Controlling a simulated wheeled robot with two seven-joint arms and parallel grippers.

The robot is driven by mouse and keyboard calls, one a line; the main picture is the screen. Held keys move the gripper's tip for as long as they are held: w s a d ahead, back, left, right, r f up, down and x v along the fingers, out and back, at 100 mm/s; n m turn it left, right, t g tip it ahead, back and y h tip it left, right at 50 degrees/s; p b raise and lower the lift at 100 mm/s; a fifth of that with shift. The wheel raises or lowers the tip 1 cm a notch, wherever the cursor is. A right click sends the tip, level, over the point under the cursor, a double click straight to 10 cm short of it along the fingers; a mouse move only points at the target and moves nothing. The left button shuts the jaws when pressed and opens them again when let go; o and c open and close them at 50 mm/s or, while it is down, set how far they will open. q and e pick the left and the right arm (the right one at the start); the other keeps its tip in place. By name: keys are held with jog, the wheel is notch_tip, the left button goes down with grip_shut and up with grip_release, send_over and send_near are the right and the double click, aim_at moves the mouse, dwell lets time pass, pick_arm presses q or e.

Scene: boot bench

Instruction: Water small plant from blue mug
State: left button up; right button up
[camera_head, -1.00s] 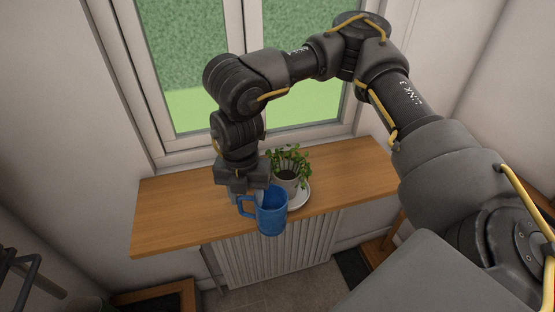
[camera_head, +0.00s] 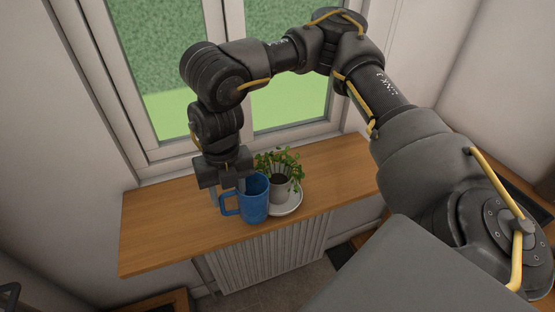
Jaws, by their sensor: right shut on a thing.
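The blue mug (camera_head: 256,205) is upright at the front of the wooden sill shelf, its handle toward the left. My right gripper (camera_head: 229,190) comes down from above and is shut on the mug at its left side. I cannot tell whether the mug's base touches the shelf. The small plant (camera_head: 281,166) stands just right of and behind the mug, in a grey pot (camera_head: 281,188) on a white saucer (camera_head: 290,207). The mug hides part of the pot and saucer. The inside of the mug is dark, and its contents cannot be made out. My left gripper is out of view.
The wooden shelf (camera_head: 165,222) is bare to the left and right of the mug and plant. A window (camera_head: 185,100) rises behind it. A white radiator (camera_head: 270,255) is below its front edge. A dark mat lies on the floor at the right.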

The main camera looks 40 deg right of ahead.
jog(key=w+d+r+g+y+b, duration=0.2)
jog(key=d+r+y+b, duration=0.5)
jog(key=d+y, duration=0.3)
jog(key=shift+w+r+y, duration=0.15)
jog(key=shift+w+y, duration=0.05)
jog(key=shift+y, duration=0.2)
dwell(0.4)
jog(key=shift+w+d+r+g+y+b, duration=0.1)
jog(key=shift+d+r+g+y+b, duration=0.15)
jog(key=shift+b, duration=0.2)
jog(key=shift+d+g+y+b, duration=0.1)
jog(key=shift+g+y+b, duration=0.05)
jog(key=shift+y+b, duration=0.25)
jog(key=shift+a+r, duration=0.1)
jog(key=shift+a, duration=0.15)
